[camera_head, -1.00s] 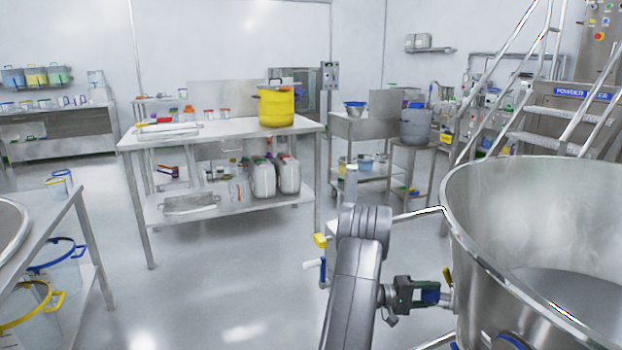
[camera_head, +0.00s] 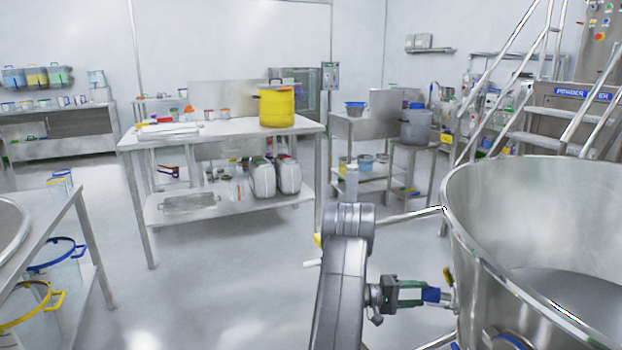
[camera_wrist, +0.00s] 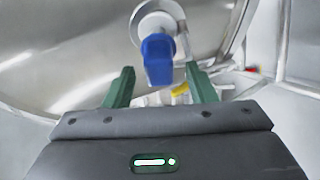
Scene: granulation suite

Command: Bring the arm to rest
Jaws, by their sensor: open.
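My gripper (camera_head: 415,293) is beside the large steel bowl (camera_head: 458,240) at the right of the head view, at the end of my grey arm. In the wrist view my gripper (camera_wrist: 162,88) shows two green fingers spread apart. A blue handle (camera_wrist: 158,60) on a round steel fitting of the bowl stands ahead of and between the fingertips. The fingers are apart from it on both sides in the wrist view. In the head view the blue handle (camera_head: 431,295) shows just at the fingertips.
A steel table (camera_head: 220,133) with a yellow drum (camera_head: 277,107) stands across the floor. A ladder (camera_head: 545,113) rises behind the bowl. A side table (camera_head: 62,222) is at the left. The floor between the tables is clear.

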